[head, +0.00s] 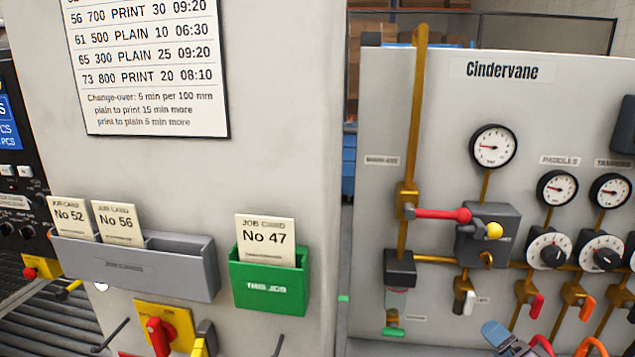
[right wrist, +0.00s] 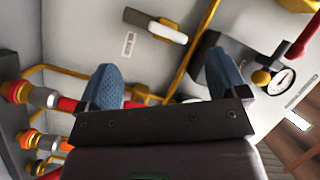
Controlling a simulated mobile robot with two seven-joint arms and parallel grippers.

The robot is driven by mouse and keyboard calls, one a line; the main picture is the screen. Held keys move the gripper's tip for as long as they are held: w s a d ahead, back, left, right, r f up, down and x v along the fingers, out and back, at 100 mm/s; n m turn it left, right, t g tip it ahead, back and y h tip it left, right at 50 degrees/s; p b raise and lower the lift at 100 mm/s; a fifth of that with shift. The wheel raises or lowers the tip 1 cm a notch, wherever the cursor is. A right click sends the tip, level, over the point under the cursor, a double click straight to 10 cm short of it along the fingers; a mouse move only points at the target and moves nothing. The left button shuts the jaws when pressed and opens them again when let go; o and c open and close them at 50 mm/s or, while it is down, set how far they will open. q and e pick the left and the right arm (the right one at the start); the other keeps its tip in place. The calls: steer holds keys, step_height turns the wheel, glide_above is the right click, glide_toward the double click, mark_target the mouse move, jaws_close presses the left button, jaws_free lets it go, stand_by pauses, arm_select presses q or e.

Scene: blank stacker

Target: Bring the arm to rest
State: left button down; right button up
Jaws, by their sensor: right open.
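My right gripper (head: 508,341) shows at the bottom edge of the head view, in front of the lower part of the Cindervane panel (head: 440,130). Only a blue fingertip and a little of the hand show there. In the right wrist view its two blue-padded fingers (right wrist: 162,82) are spread apart with nothing between them. A white-handled valve (right wrist: 155,25) and a gauge lie beyond the fingers. My left gripper is in neither view.
Red and orange valve handles (head: 537,305) and brass pipes stand close to the right gripper. A green holder (head: 270,287) with card No 47 (head: 265,237) and a grey holder (head: 140,272) with cards No 52 and No 56 are on the pillar at left.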

steer(key=s+a+f+n+g+h, duration=0.1)
steer(key=s+a+f+n+g, duration=0.1)
steer(key=s+a+f+n, duration=0.3)
steer(key=s+a+f+n+g+h, duration=0.2)
steer(key=s+a+f+n, duration=0.3)
steer(key=s+f, duration=0.7)
steer(key=shift+s+a+f+n+g, duration=0.3)
steer(key=shift+s+a+f+g, duration=0.1)
steer(key=shift+s+a+g, duration=0.3)
